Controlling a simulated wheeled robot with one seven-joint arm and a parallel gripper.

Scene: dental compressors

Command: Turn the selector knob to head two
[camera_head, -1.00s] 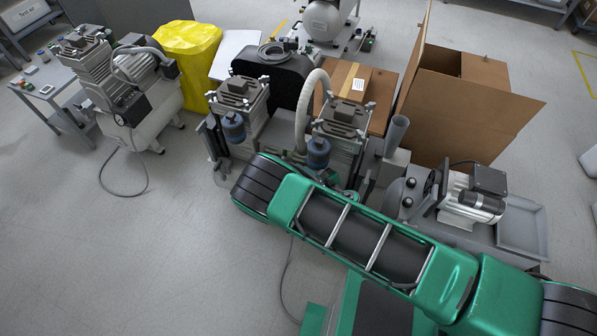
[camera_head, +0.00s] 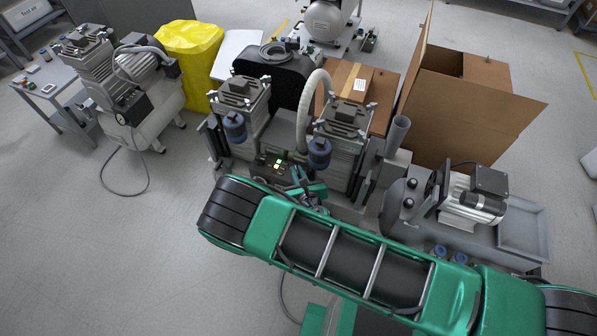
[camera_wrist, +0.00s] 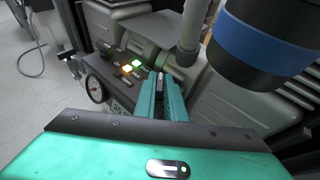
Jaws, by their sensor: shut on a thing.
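The dark control panel (camera_wrist: 118,78) sits on the front of the twin-head compressor; it also shows in the head view (camera_head: 266,167). A green light (camera_wrist: 136,63) and an orange light (camera_wrist: 126,69) are lit on it. A round gauge (camera_wrist: 97,90) is at its left end. My gripper (camera_wrist: 158,80) reaches the right part of the panel, its two teal fingers close together. They are shut on the selector knob, which the fingertips hide, so its pointer cannot be read. In the head view my gripper (camera_head: 305,187) is small, in front of the panel.
Two compressor heads with blue-banded filters stand above the panel; the right filter (camera_wrist: 265,40) is close to my gripper. A pale hose (camera_head: 306,100) arches between the heads. A motor unit (camera_head: 470,197) stands to the right. Open floor lies at the left front.

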